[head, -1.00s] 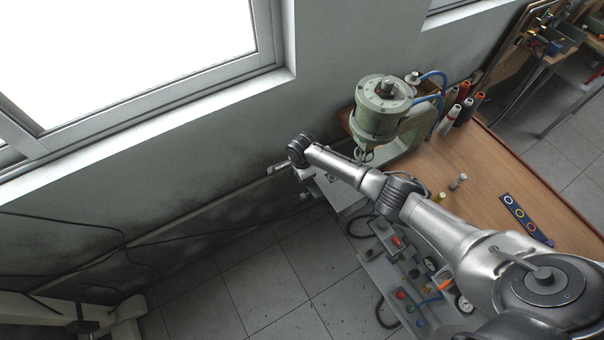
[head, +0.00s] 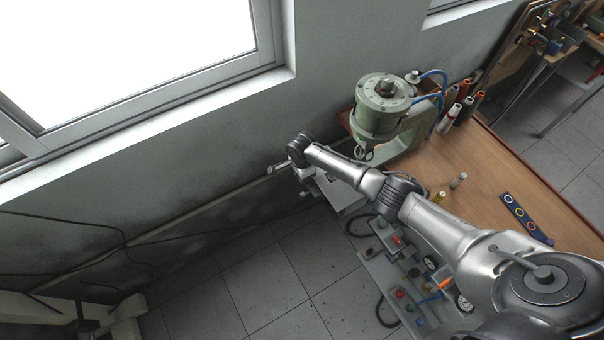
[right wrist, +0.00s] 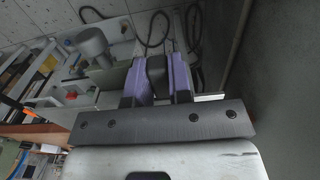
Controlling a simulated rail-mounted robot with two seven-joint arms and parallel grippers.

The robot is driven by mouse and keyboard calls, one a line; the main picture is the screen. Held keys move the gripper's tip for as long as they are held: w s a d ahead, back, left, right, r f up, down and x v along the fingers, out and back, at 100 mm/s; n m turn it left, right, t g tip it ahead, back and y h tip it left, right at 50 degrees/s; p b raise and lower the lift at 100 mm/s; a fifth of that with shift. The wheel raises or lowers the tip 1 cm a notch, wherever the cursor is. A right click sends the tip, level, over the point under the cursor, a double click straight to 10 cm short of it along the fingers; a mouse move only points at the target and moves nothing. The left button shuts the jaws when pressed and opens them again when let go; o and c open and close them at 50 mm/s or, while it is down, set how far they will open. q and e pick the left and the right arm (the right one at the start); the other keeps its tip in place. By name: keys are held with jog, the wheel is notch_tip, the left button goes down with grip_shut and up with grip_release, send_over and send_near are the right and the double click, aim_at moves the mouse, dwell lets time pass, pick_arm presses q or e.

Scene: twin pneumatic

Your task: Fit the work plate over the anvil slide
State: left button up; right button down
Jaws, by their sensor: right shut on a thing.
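My right gripper (right wrist: 155,85) shows in the right wrist view, its purple fingers shut on a dark upright grip (right wrist: 156,72). A pale plate edge (right wrist: 208,97) shows beside the fingers; it looks like the work plate, mostly hidden by the gripper. A grey cylindrical post (right wrist: 93,42) stands up and left of the fingers; I cannot tell whether it belongs to the anvil slide. In the head view my right arm reaches left past the green press (head: 382,110), and its wrist hides the fingers and any contact between plate and slide. My left gripper is out of view.
The control panel (head: 405,270) with knobs and gauges lies below my right arm. The wall is close behind the wrist.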

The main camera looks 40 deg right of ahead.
jog(key=c, duration=1)
grip_release()
jog(key=shift+o, duration=0.2)
notch_tip(320, 180, up, 14)
jog(key=shift+f+p, duration=0.15)
jog(key=shift+p, duration=0.2)
jog(key=shift+w, duration=0.1)
